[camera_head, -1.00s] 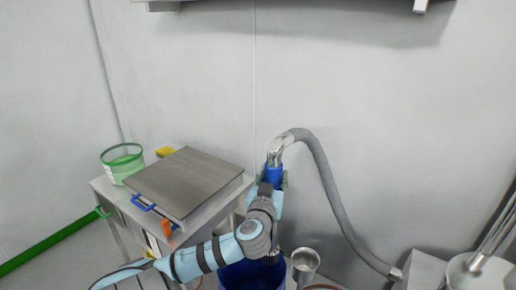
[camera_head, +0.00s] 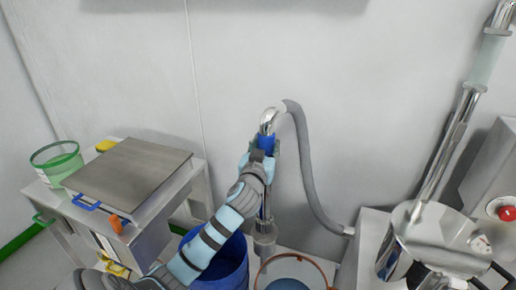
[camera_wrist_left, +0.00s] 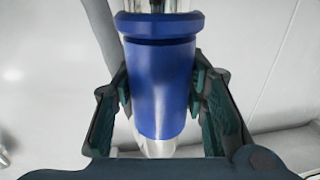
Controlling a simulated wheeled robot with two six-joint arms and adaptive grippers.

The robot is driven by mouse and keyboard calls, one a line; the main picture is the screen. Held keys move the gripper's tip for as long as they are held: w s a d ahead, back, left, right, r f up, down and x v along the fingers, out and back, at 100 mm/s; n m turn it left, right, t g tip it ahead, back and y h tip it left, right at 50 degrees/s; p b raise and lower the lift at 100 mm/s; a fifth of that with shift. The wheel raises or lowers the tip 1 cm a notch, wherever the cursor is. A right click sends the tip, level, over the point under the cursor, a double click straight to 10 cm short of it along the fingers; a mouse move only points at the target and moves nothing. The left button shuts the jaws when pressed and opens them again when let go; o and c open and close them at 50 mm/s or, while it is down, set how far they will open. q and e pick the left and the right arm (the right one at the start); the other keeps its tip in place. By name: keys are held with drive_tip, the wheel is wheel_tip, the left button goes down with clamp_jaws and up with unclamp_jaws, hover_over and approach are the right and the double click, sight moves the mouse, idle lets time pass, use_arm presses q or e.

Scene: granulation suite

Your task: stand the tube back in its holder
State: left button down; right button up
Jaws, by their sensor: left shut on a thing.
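The tube is a chrome lance with a bent top (camera_head: 268,118) and a blue grip (camera_head: 266,144); a grey hose runs from its top. My left gripper (camera_head: 260,157) is shut around the blue grip, which also fills the middle of the left wrist view (camera_wrist_left: 160,85) between the two fingers. The tube stands nearly upright, and its lower part shows below the gripper. The holder seems to be a small metal cup (camera_head: 264,246) near the floor, in line with the tube's lower end. I cannot tell whether the tip is inside it or above it. My right gripper is not in view.
A blue drum (camera_head: 236,266) stands just left of the cup. A steel table (camera_head: 182,182) with a flat-lidded box (camera_head: 130,172) and a green tub (camera_head: 57,163) is at left. The grey hose (camera_head: 311,180) hangs at right, beside a steel machine (camera_head: 430,235).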

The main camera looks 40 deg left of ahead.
use_arm(q)
drive_tip(key=shift+w+d+f+b, duration=0.1)
drive_tip(key=shift+w+f+b, duration=0.05)
drive_tip(key=shift+f+b, duration=0.45)
wheel_tip(320, 180, down, 11)
drive_tip(key=b, duration=0.9)
drive_tip(key=shift+r, duration=0.15)
drive_tip(key=c, duration=1)
unclamp_jaws()
drive_tip(key=shift+o, duration=0.6)
drive_tip(key=v, duration=1.2)
